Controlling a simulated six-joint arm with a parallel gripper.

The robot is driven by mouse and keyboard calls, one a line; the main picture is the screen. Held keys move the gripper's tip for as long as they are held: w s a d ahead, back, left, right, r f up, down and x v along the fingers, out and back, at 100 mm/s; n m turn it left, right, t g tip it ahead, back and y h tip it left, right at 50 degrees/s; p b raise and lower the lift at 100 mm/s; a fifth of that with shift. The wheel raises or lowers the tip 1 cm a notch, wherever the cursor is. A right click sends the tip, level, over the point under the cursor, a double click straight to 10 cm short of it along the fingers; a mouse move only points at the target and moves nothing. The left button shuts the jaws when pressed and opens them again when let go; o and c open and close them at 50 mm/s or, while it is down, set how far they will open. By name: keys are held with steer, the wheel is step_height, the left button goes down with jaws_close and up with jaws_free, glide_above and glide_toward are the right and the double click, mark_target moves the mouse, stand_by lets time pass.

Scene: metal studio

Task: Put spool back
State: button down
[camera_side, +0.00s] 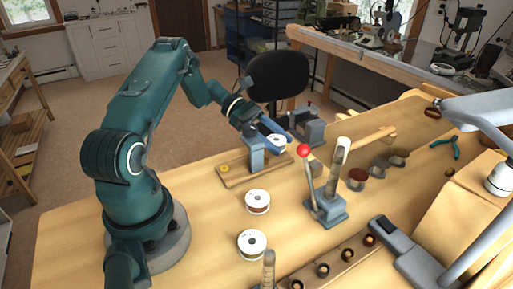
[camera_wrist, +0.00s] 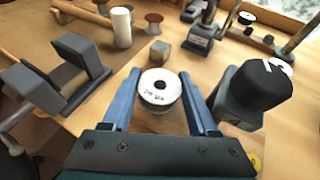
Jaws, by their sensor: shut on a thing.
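My gripper (camera_side: 272,136) has its blue fingers shut on a white-flanged spool (camera_side: 277,141). In the wrist view the same spool (camera_wrist: 158,83) sits between my two fingers (camera_wrist: 160,108), its round label face toward the camera. The spool is beside a blue-grey upright block on the wooden board (camera_side: 237,178); I cannot tell whether it touches anything below. Two more white spools stand on the bench in front, one nearer the board (camera_side: 257,201) and one closer to the camera (camera_side: 252,244).
A grey vise-like tool (camera_side: 307,125) is behind my gripper. A metal cube (camera_wrist: 160,54) lies just beyond the held spool. The bench's front left is clear.

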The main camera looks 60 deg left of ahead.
steer(key=shift+f, duration=0.9)
steer(key=shift+f, duration=0.2)
steer(key=shift+c, duration=0.8)
jaws_free()
steer(key=v, duration=0.3)
steer(key=shift+s+a+r, duration=0.15)
steer(key=shift+a+r, duration=0.05)
steer(key=shift+a, duration=0.15)
steer(key=shift+o, duration=0.4)
steer(key=shift+s+a+r, duration=0.25)
steer(key=shift+s+a, duration=0.1)
steer(key=shift+a, duration=0.2)
